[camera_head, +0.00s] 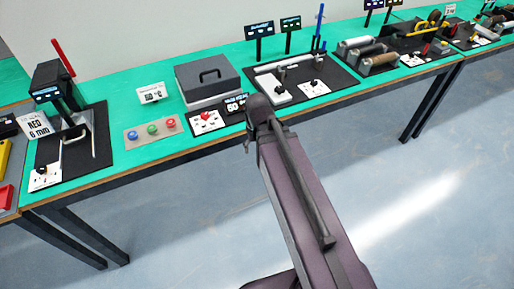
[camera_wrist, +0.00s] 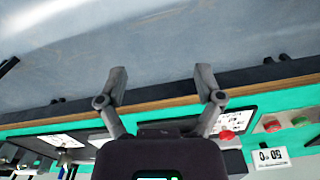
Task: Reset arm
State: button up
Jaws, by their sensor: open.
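My gripper (camera_wrist: 161,84) shows in the wrist view with its two fingers spread wide apart and nothing between them. It is over the front edge of the green table (camera_wrist: 255,103), with grey floor beyond the fingertips. In the head view my arm reaches up from the bottom right toward the table's front edge.
The green table (camera_head: 205,152) carries a grey case (camera_head: 208,80), a panel with red, green and blue buttons (camera_head: 151,132), a black machine (camera_head: 52,85) at left and rollers (camera_head: 378,62) at right. The floor (camera_head: 190,225) in front is clear.

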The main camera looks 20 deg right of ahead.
jog(key=shift+s+d, duration=0.2)
jog(key=shift+s, duration=0.45)
dwell(0.8)
